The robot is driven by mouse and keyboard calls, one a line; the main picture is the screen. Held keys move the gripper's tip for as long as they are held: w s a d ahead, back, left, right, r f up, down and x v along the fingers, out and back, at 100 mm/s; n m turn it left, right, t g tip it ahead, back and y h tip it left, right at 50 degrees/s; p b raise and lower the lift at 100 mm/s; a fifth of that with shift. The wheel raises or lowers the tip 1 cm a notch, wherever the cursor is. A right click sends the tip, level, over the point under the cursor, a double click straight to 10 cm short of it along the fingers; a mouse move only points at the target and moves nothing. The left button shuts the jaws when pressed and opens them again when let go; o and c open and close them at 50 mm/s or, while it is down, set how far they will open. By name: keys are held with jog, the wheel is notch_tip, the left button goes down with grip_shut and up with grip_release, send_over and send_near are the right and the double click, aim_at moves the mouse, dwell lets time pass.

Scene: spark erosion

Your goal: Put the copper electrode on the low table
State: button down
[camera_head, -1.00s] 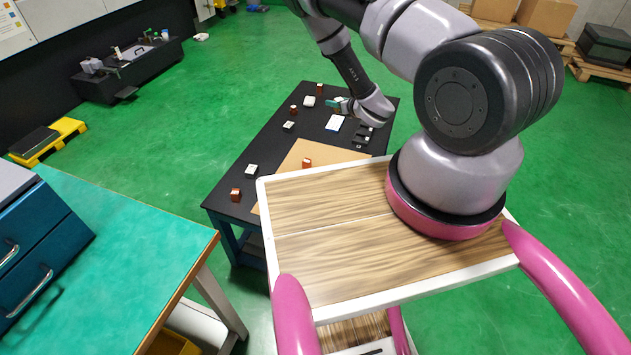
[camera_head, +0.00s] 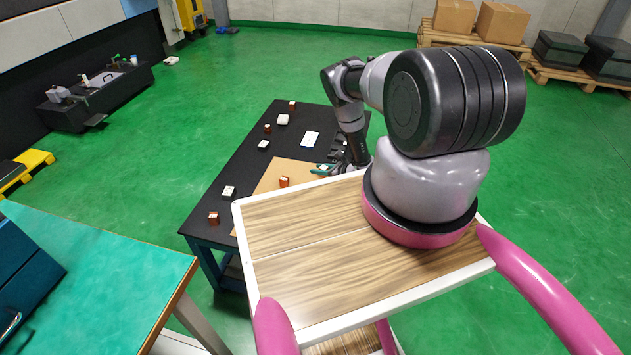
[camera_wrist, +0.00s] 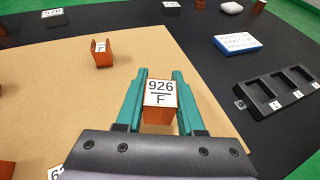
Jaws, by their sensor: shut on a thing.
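My gripper (camera_wrist: 160,100) is shut on a copper-coloured block, the copper electrode (camera_wrist: 160,98), whose white label reads 926 F. A teal finger stands on each side of it. It appears above the tan mat (camera_wrist: 60,110) on the black table; any gap beneath is hard to judge. In the head view my gripper (camera_head: 325,169) is at the table's right side, beyond the wooden top, and the held block is too small to make out. The black table (camera_head: 235,165) has blue legs. A low dark bench (camera_head: 125,88) stands at back left. Which is the low table is unclear.
Another copper block (camera_wrist: 102,53) stands on the mat. More small labelled blocks stand along the black table. A blue-edged white card (camera_wrist: 237,43) and a black compartment tray (camera_wrist: 275,92) lie to the right. A teal-topped table (camera_head: 90,270) is at left. Green floor lies between.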

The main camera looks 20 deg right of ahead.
jog(key=shift+f, duration=2.25)
jog(key=c, duration=0.5)
grip_release()
jog(key=shift+f, duration=0.1)
jog(key=shift+s+d+r, duration=0.15)
jog(key=shift+r, duration=0.05)
jog(key=v, duration=1.1)
jog(key=shift+s+d, duration=0.1)
jog(key=shift+s, duration=0.1)
